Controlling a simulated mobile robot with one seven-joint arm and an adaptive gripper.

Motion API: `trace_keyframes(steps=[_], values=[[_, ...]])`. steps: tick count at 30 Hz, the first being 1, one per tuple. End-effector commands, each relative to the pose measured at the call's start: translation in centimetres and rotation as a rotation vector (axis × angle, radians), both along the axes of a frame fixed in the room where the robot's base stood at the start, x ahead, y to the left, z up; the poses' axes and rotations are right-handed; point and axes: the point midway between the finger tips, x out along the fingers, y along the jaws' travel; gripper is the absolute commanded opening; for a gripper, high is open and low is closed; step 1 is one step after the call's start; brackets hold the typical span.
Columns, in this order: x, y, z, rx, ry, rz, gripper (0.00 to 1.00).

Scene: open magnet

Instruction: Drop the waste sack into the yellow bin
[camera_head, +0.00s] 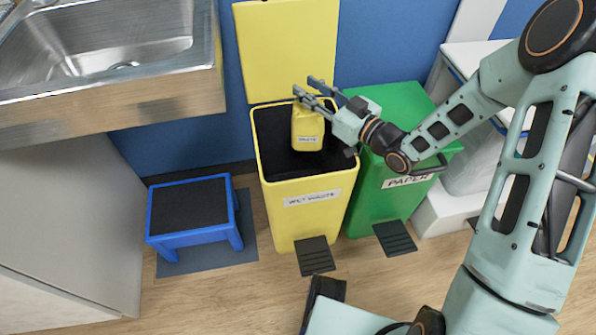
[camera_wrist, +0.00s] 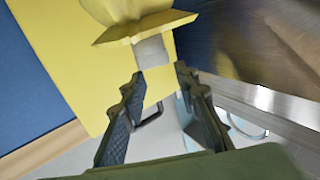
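The waste sack (camera_head: 307,132) is small and yellow with a "WASTE" label. It is upright in the mouth of the yellow bin (camera_head: 298,224), its lower part below the rim level. The wrist view shows its yellow shoulder (camera_wrist: 140,27) and pale grey neck (camera_wrist: 151,52) just past my fingertips. My gripper (camera_head: 307,85) is just above the sack. In the wrist view my gripper's fingers (camera_wrist: 159,72) stand apart with a clear gap, and neither visibly presses on the neck. I cannot see anything supporting the sack.
The yellow lid (camera_head: 288,48) stands raised behind the bin. A green paper bin (camera_head: 400,103) stands close on the right under my arm. A blue step stool (camera_head: 190,238) is to the left, below a steel sink (camera_head: 110,100). Foot pedals (camera_head: 315,256) stick out in front.

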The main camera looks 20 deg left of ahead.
Motion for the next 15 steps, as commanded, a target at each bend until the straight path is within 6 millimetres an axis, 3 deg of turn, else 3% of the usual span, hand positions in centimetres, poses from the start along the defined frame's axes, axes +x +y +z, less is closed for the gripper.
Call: trace_keyframes(steps=[3, 15], values=[[0.0, 0.0, 0.0, 0.0, 0.0, 0.0, 0.43], [-0.39, -0.91, -0.18, -0.004, 0.003, -0.002, 0.43]])
